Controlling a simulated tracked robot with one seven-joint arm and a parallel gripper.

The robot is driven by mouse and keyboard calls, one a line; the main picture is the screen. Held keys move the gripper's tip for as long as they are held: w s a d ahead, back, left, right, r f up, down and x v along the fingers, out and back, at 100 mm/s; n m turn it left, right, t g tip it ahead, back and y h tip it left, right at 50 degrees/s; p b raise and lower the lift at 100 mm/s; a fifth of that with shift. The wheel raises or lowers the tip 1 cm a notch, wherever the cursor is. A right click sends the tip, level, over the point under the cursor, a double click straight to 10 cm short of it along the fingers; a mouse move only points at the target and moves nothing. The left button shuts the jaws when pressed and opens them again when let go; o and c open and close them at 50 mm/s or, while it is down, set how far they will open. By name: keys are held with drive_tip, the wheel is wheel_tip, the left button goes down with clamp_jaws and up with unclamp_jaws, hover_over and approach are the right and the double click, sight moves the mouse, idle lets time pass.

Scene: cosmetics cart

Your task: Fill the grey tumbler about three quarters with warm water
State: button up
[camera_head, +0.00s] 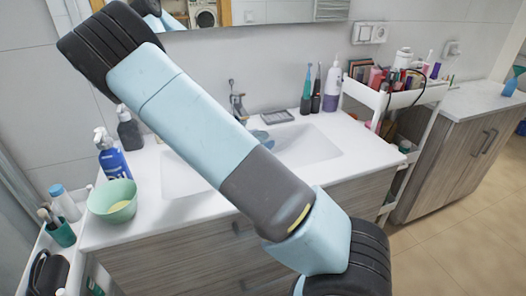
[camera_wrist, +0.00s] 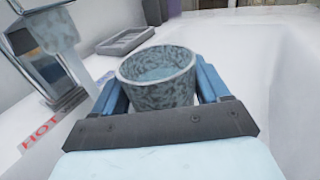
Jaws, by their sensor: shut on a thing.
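The grey mottled tumbler (camera_wrist: 155,92) stands upright between the two blue fingers of my gripper (camera_wrist: 163,88) in the wrist view. The fingers are shut on its sides. A smooth bluish surface that looks like water shows inside, a little below the rim; the exact depth is hidden by the wall. The chrome tap (camera_wrist: 50,62) is at the left, apart from the tumbler, with a red HOT label (camera_wrist: 40,132) near it. I see no running stream. In the head view the tap (camera_head: 237,102) stands behind the basin (camera_head: 310,148), and my arm hides much of the gripper area.
A grey tray (camera_wrist: 125,40) lies behind the tumbler. Toothbrushes (camera_head: 311,92) and a pump bottle (camera_head: 333,88) stand right of the tap. A green bowl (camera_head: 112,203) and a blue bottle (camera_head: 112,158) stand on the left counter. A cluttered white cart (camera_head: 400,100) is at the right.

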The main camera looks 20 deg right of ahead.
drive_tip(key=shift+s+d, duration=0.45)
drive_tip(key=shift+s, duration=0.05)
drive_tip(key=s+r, duration=0.5)
drive_tip(key=r, duration=0.1)
drive_tip(key=shift+d, duration=0.4)
idle(0.4)
idle(0.7)
